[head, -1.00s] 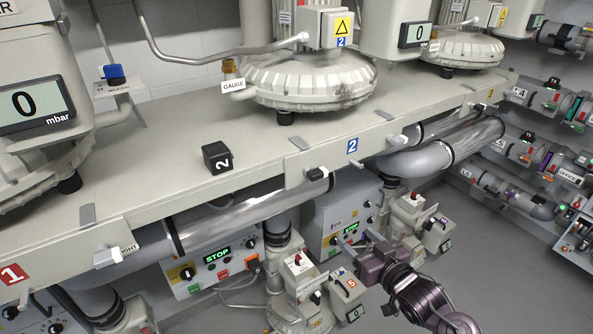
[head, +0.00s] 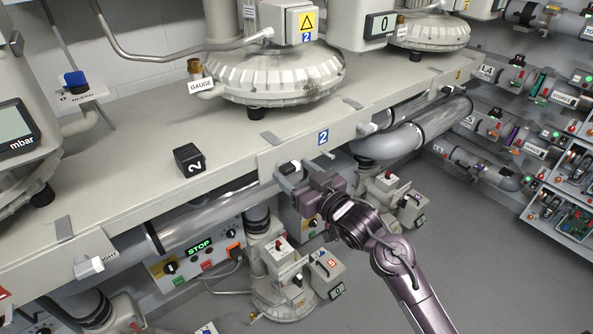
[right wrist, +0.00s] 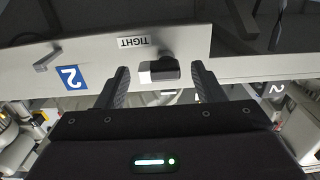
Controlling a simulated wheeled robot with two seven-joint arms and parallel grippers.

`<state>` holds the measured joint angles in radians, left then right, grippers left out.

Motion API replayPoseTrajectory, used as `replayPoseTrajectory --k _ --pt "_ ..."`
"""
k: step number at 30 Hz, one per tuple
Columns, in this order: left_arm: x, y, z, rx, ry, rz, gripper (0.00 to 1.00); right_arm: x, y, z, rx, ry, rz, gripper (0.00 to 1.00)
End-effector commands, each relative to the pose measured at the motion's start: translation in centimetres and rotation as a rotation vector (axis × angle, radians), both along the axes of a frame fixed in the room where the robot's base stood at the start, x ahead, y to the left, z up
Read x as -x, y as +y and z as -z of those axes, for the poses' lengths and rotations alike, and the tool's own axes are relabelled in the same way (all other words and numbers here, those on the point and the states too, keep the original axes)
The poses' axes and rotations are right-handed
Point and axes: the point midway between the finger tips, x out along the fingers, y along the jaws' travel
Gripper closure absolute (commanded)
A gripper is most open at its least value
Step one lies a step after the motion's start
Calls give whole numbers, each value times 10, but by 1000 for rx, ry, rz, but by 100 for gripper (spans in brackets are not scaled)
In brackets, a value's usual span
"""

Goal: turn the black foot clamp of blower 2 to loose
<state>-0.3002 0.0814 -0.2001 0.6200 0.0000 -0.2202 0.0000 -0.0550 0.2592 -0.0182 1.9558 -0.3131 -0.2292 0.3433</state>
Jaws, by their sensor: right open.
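The black foot clamp (head: 289,167) of blower 2 sits on the front edge of the bench, left of the blue "2" plate. In the right wrist view the clamp (right wrist: 165,69) shows a black part and a pale part, beside a "TIGHT" label (right wrist: 133,42). My right gripper (head: 291,181) is open at the bench edge, right by the clamp. In the right wrist view its two fingers (right wrist: 162,84) stand on either side of the clamp, with gaps showing. Blower 2 (head: 275,80) stands on the bench behind. My left gripper is not in view.
Silver pipes (head: 410,135) run under the bench. Pump units (head: 285,280) stand on the floor below; open floor lies at right.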

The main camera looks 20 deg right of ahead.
Motion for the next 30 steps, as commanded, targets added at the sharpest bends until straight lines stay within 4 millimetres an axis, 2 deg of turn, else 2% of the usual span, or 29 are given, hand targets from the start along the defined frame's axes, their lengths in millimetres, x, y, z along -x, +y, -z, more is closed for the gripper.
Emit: replayPoseTrajectory --k 5,6,16,23,30 --pt "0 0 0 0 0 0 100 0 0 1 0 0 0 38" --pt "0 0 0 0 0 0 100 0 0 0 0 0 0 41" --pt "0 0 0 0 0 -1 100 0 0 0 0 0 1 83" --pt "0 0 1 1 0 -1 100 0 0 0 19 -7 1 83" --pt "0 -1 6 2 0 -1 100 0 0 0 119 -44 0 83"
